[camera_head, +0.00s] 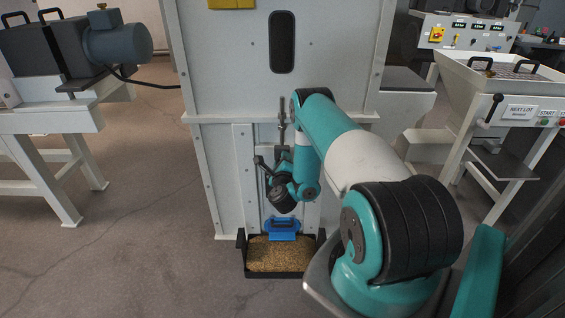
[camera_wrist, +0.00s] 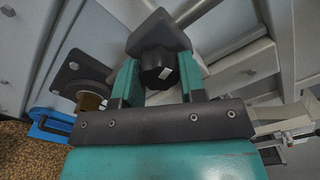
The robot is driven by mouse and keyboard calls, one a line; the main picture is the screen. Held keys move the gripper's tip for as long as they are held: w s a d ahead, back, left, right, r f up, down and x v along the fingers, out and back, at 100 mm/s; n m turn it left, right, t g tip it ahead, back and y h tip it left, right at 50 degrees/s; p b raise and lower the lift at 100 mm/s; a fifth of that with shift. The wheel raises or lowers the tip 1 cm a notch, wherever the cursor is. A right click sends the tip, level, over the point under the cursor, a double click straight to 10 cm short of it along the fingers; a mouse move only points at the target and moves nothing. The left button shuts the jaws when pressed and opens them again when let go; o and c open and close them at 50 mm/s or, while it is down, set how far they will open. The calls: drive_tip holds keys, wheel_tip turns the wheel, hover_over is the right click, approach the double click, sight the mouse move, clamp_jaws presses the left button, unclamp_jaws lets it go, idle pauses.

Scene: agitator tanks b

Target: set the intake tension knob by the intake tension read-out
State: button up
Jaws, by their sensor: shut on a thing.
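In the wrist view, a black lobed knob (camera_wrist: 158,68) with a small white mark on its face sits between the teal fingers of my gripper (camera_wrist: 157,82). The fingers are shut on it from both sides. A dark grey plate or bracket lies behind the knob. In the head view, my gripper is low at the front of the tall grey cabinet, and my arm hides most of the knob area. I cannot make out an intake tension read-out or its value in either view.
A black tray (camera_head: 279,274) of grain stands at the cabinet's foot, with a blue-handled thing (camera_head: 283,226) at its back edge. A tall grey cabinet (camera_head: 225,75) rises in front. A motor on a stand (camera_head: 117,44) is left, a hopper (camera_head: 500,85) right. Floor is clear at left.

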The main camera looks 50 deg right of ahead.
drive_tip(key=shift+d+r, duration=0.1)
drive_tip(key=shift+d, duration=0.05)
drive_tip(key=o, duration=0.9)
drive_tip(key=shift+p+v, duration=8.75)
drive_tip(key=shift+p, duration=3.45)
drive_tip(key=shift+w, duration=0.1)
